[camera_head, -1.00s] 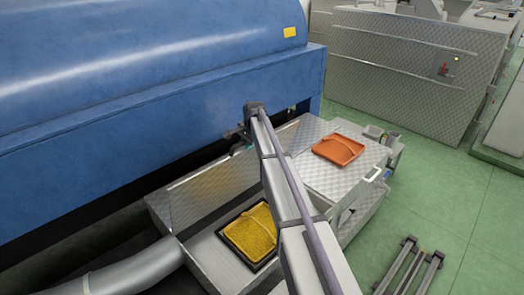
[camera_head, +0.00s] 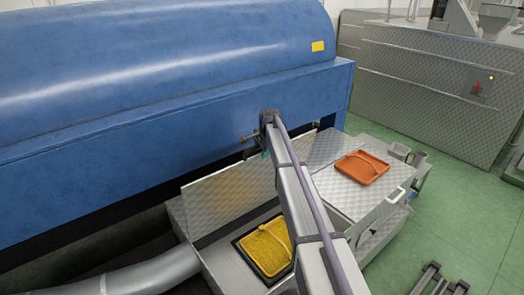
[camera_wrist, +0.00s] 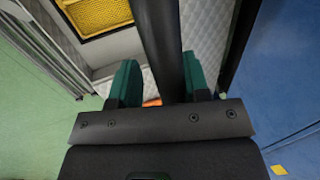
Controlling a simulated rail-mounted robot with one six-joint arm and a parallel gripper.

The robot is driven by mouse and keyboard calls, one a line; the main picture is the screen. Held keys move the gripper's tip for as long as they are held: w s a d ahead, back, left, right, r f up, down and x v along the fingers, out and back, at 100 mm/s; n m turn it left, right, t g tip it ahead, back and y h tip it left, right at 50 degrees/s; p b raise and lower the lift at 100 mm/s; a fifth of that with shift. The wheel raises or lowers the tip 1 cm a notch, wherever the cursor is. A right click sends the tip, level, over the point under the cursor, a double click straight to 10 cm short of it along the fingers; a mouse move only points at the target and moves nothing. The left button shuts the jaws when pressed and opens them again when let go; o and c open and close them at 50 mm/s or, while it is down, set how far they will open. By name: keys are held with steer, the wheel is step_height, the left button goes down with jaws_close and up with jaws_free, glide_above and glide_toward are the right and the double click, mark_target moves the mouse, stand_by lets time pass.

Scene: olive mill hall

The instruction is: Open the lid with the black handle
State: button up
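The lid (camera_head: 225,194) is a patterned metal plate on the left of the low metal box, raised and leaning back toward the blue machine. Its black handle (camera_wrist: 158,35) shows in the wrist view as a thick dark bar between the two green fingers of my gripper (camera_wrist: 163,72). At the fingertips the fingers close around the bar; a narrow gap shows lower on its left side. In the head view my gripper (camera_head: 262,143) is at the lid's upper right, and my arm hides the handle there. A yellow-filled tray (camera_head: 265,250) shows inside the open box; it also shows in the wrist view (camera_wrist: 97,14).
The blue machine (camera_head: 150,115) rises close behind the lid. A second, closed lid (camera_head: 345,199) to the right bears an orange tray (camera_head: 362,167). A grey pipe (camera_head: 135,276) runs at the lower left.

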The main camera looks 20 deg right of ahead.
steer(key=shift+o, duration=0.2)
steer(key=p+v, duration=1)
steer(key=v, duration=0.1)
steer(key=shift+f, duration=0.15)
steer(key=s+a+f+n+g+b, duration=0.1)
steer(key=s+a+f+n+b, duration=0.1)
steer(key=s, duration=1.2)
steer(key=s+a+f+n+g+b, duration=0.1)
steer(key=s+a+f+n+b, duration=0.2)
steer(key=s+n, duration=0.4)
steer(key=s+a+f+n+g+h+b, duration=0.1)
steer(key=s+a+f+n+b, duration=0.1)
steer(key=s, duration=2)
steer(key=a+f+n, duration=0.1)
steer(key=a+n, duration=0.1)
steer(key=shift+a+f+b, duration=0.35)
